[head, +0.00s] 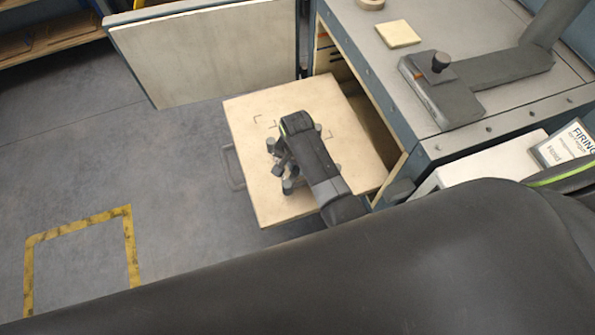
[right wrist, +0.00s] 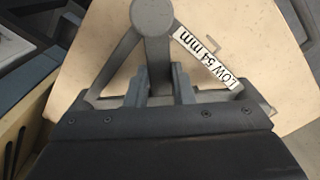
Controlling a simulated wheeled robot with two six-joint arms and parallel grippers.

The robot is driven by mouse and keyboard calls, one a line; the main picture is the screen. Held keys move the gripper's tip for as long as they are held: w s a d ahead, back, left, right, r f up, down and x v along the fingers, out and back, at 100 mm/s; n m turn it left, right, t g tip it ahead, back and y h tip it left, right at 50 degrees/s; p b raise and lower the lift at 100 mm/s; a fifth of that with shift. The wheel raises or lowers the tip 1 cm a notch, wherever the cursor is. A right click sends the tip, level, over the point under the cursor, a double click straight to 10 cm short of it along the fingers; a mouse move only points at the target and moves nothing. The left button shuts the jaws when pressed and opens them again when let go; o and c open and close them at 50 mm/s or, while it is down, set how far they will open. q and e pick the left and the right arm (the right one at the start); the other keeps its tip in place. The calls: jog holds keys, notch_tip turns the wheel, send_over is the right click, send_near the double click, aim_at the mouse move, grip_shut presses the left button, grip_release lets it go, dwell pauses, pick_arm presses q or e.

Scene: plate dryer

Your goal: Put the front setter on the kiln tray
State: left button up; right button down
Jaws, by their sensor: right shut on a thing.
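The kiln tray (head: 252,195) is a pale square board with dark corner marks, drawn out in front of the kiln opening. The front setter (head: 288,187) is a grey frame with short round posts, over the tray's middle. In the right wrist view the setter (right wrist: 115,62) shows a round post, splayed bars and a "LOW 54 mm" label. My right gripper (right wrist: 160,85) is shut on the setter; in the head view the gripper (head: 283,162) partly covers it. I cannot tell whether the setter touches the tray. My left gripper is not in view.
The open kiln door (head: 205,55) stands behind the tray at left. The grey kiln top (head: 400,70) holds a cream tile (head: 398,33), a tape roll (head: 370,4) and a knobbed grey fixture (head: 450,90). A "FIRING" sign (head: 565,145) stands at right. Yellow tape (head: 80,222) marks the floor.

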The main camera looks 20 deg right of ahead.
aim_at(297, 169)
jog(key=shift+f, duration=0.55)
notch_tip(297, 169, down, 3)
jog(key=shift+f+b, duration=0.1)
jog(key=shift+b, duration=0.9)
jog(key=c, duration=1.3)
grip_release()
jog(key=shift+o, duration=0.2)
notch_tip(297, 169, up, 4)
jog(key=shift+p, duration=1.2)
notch_tip(297, 169, up, 8)
jog(key=shift+r, duration=0.1)
